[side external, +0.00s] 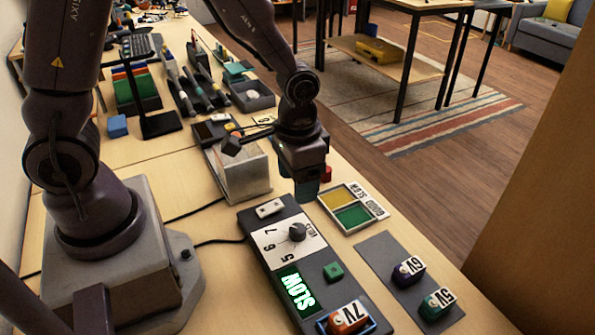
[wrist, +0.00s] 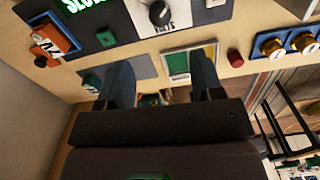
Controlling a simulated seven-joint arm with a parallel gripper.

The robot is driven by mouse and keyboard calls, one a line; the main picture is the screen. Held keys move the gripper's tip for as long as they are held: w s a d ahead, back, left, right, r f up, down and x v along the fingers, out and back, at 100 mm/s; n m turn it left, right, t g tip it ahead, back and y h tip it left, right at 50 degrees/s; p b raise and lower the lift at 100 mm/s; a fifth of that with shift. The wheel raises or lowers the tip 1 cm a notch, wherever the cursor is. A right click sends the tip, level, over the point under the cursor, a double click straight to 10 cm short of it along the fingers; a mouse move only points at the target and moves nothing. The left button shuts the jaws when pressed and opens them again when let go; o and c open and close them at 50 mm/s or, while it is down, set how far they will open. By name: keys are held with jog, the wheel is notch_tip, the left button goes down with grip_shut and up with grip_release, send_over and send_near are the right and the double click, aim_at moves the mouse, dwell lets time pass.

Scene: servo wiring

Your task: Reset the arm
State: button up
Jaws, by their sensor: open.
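My gripper (side external: 309,187) hangs above the table, between the metal block and the sorting tray. In the wrist view its two fingers (wrist: 162,82) are spread apart with nothing held between them. The grey test panel (side external: 259,221) has a dial (side external: 297,232) marked 5, 6 and 7, a green button (side external: 333,271) and a lit display (side external: 297,289) reading SLOW. An orange 7V block (side external: 348,318) sits in a blue-rimmed slot at the panel's near end. A purple 6V block (side external: 408,271) and a green 5V block (side external: 437,303) stand on a grey mat (side external: 374,249).
The sorting tray (side external: 346,223) has yellow and green compartments labelled SLOW and GOOD. A metal block (side external: 240,178) carrying a small dark part stands behind the panel. A red knob (wrist: 235,57) is beside the tray. Tools and bins (side external: 252,96) crowd the far table.

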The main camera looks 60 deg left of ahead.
jog(key=shift+r, duration=0.6)
jog(key=shift+s, duration=0.1)
jog(key=s+a+r+t, duration=0.2)
jog(key=s+r, duration=0.3)
jog(key=r, duration=0.4)
jog(key=s+a+r+n+t, duration=0.1)
jog(key=s+a+r+t, duration=0.1)
jog(key=s+r, duration=0.3)
notch_tip(320, 180, up, 4)
jog(key=shift+s+a+r+t, duration=0.15)
jog(key=shift+s+r+t, duration=0.15)
jog(key=shift+t, duration=0.5)
